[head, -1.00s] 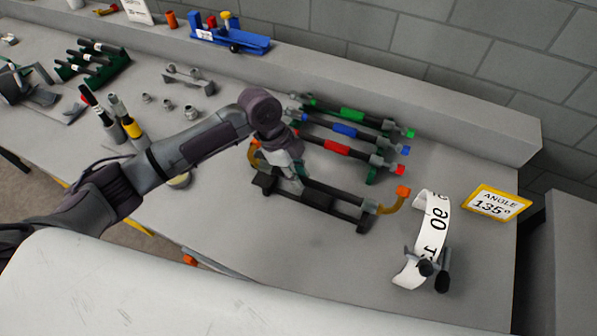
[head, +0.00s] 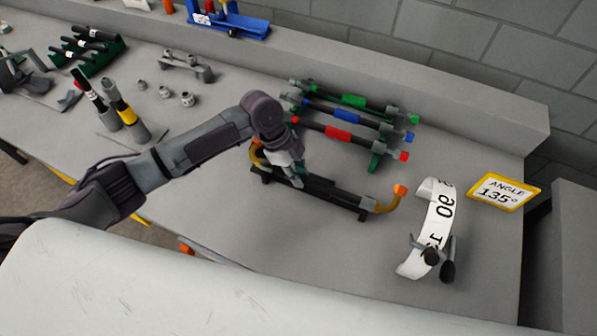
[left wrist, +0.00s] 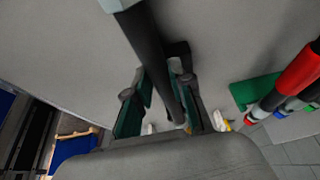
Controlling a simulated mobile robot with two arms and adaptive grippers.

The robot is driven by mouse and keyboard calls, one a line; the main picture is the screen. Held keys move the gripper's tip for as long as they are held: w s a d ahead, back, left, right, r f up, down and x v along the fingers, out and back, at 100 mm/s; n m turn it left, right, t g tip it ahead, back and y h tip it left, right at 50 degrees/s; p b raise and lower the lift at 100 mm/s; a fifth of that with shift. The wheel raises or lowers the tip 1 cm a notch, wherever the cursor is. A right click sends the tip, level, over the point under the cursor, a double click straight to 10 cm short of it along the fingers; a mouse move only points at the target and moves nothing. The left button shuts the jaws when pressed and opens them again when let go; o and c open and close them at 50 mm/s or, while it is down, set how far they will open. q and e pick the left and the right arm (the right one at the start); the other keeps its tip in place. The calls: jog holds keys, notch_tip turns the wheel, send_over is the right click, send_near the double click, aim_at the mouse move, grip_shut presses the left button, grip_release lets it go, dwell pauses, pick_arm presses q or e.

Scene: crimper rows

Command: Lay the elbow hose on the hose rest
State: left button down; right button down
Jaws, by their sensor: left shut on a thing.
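The elbow hose (head: 335,190) is a dark tube with grey collars and bent yellow ends; its right end has an orange tip. My left gripper (head: 297,179) is shut around its dark tube, left of its middle. In the left wrist view the hose (left wrist: 150,52) runs between the two fingers (left wrist: 168,110). The black hose rest (head: 361,216) is low on the bench under the hose and mostly hidden by it and my gripper. I cannot tell whether hose and rest touch. My right gripper is out of view.
Hoses with red (head: 338,133), blue and green bands lie on a green rack just behind. A white curved scale (head: 438,215) and an angle sign (head: 503,191) stand at right. Upright tools (head: 125,110) are at left.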

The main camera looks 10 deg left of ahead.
pick_arm(q)
jog(key=shift+r, duration=0.1)
dwell(0.5)
jog(key=shift+p, duration=0.35)
dwell(0.4)
jog(key=c, duration=1)
grip_release()
jog(key=shift+o, duration=0.3)
jog(key=shift+s+f, duration=0.1)
jog(key=shift+f, duration=0.15)
jog(key=v, duration=1.2)
